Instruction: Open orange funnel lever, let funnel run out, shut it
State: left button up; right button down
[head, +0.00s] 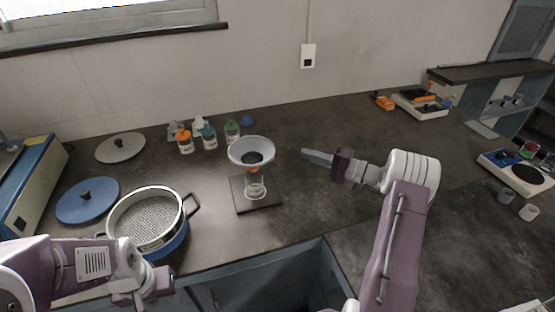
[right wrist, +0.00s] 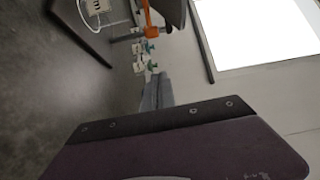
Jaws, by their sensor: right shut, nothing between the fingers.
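The funnel (head: 252,147) is a pale bowl with dark material in its middle, held above a dark square base (head: 270,197). Its orange lever (head: 254,170) shows just under the bowl, and in the right wrist view as an orange piece (right wrist: 153,32). Whether it is open or shut I cannot tell. A clear glass cup (head: 256,190) stands below the funnel. My right gripper (head: 306,154) is shut and empty, right of the funnel and apart from it; its fingers also show in the right wrist view (right wrist: 157,90). My left gripper (head: 160,285) is at lower left; its fingertips are unclear.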

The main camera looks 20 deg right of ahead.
jog(key=w+a+p, duration=0.1)
jog(key=w+a, duration=0.2)
jog(key=a, duration=0.6)
jog(key=shift+w, duration=0.15)
jog(key=shift+d, duration=0.15)
dwell(0.4)
